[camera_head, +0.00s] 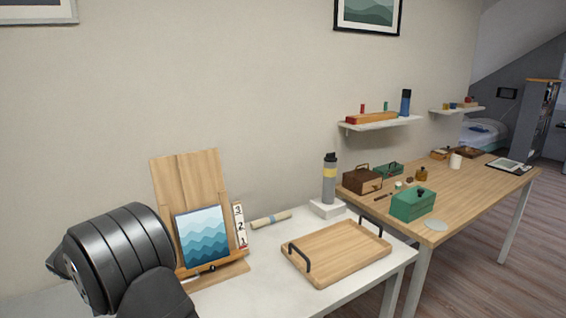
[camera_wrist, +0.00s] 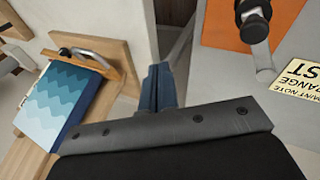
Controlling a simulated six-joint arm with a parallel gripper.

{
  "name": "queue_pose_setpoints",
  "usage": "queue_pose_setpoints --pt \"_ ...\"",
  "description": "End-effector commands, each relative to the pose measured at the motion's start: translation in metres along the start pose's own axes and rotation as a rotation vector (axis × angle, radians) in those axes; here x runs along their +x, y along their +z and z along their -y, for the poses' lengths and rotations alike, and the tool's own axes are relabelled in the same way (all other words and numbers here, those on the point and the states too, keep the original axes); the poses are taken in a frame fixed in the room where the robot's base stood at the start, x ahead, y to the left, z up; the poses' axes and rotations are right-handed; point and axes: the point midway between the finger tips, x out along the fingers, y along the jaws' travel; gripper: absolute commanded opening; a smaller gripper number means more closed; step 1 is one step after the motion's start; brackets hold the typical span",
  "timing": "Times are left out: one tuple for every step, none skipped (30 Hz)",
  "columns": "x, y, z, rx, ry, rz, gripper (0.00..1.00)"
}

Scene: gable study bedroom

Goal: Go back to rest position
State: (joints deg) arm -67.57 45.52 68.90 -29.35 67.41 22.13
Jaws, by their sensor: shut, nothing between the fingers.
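My gripper (camera_wrist: 157,88) shows in the wrist view with its two dark fingers together, shut and empty. In that view it is in front of the gap beside the wooden stand (camera_wrist: 108,32), to the right of the blue wave-patterned picture (camera_wrist: 62,98). In the head view a dark part of my arm stands at the lower left, in front of the wooden stand (camera_head: 192,165); the gripper itself does not show there. The picture (camera_head: 202,236) leans upright on the stand's ledge.
A wooden tray (camera_head: 335,252) with dark handles lies on the white table (camera_head: 375,270). A bottle (camera_head: 329,180) stands on a white block behind it. A green box (camera_head: 413,204) is on the wooden desk (camera_head: 470,190). The wrist view shows an orange panel (camera_wrist: 228,30) and a label (camera_wrist: 300,77).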

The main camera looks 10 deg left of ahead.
Motion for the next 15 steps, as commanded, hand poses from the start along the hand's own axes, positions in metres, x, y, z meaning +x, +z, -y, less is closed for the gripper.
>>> queue_pose_setpoints --pt "0.004 0.003 -0.002 -0.052 0.029 0.016 0.0" --pt "0.006 0.005 -0.003 -0.085 0.048 0.026 0.0" --pt "0.008 0.007 -0.005 -0.129 0.072 0.04 0.0" --pt "0.01 0.009 -0.007 -0.161 0.09 0.052 0.0" --pt "0.011 0.011 -0.009 -0.194 0.108 0.063 0.0" --pt "0.013 0.013 -0.011 -0.235 0.13 0.077 0.0" --pt "0.014 0.014 -0.012 -0.265 0.147 0.088 0.0" --pt "0.015 0.015 -0.014 -0.292 0.161 0.098 0.0" --pt "0.016 0.017 -0.016 -0.327 0.181 0.112 0.0" --pt "0.017 0.018 -0.017 -0.351 0.193 0.122 0.0" --pt "0.018 0.019 -0.018 -0.373 0.206 0.13 0.0" --pt "0.019 0.02 -0.019 -0.399 0.219 0.142 0.0" --pt "0.019 0.021 -0.02 -0.417 0.228 0.15 0.0" --pt "0.019 0.021 -0.021 -0.432 0.237 0.156 0.0" --pt "0.02 0.022 -0.022 -0.448 0.246 0.163 0.0"
